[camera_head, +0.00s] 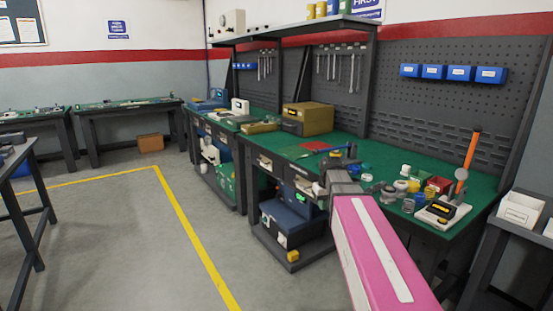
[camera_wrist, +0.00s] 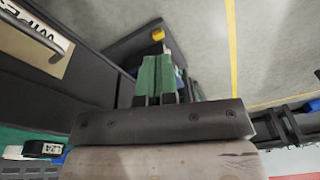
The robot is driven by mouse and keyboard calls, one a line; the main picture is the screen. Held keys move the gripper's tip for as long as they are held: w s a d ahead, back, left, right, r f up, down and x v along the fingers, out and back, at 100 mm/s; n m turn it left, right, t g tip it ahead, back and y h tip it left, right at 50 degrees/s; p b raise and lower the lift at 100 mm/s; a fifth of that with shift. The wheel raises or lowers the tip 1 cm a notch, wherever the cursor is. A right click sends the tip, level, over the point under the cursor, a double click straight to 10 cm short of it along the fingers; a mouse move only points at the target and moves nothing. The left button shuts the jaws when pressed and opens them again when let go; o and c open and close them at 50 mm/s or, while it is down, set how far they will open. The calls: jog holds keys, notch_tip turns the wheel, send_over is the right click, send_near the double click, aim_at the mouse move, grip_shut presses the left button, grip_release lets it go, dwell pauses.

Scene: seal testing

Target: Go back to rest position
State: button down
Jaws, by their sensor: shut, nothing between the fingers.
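My gripper shows in the wrist view (camera_wrist: 156,78) as two green-faced fingers side by side beyond a dark bar. The fingers are shut with nothing held between them. In the head view my pink arm reaches from the lower right toward the front edge of the green-topped workbench (camera_head: 385,158). My grey wrist is at that edge, and the fingers are hard to make out there. The task names no object to handle.
Jars, small parts and a tester with an orange-handled lever (camera_head: 468,160) crowd the bench's right end. Blue boxes (camera_head: 285,220) sit on the lower shelf. White bins (camera_head: 520,210) stand far right. Open grey floor with a yellow line (camera_head: 190,232) lies left.

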jog(key=s+f+m+g, duration=0.1)
jog(key=s+f+m, duration=0.2)
jog(key=s+f, duration=1.4)
notch_tip(320, 180, down, 2)
jog(key=shift+d+f+h, duration=0.1)
jog(key=shift+d+h, duration=0.05)
jog(key=shift+h, duration=0.25)
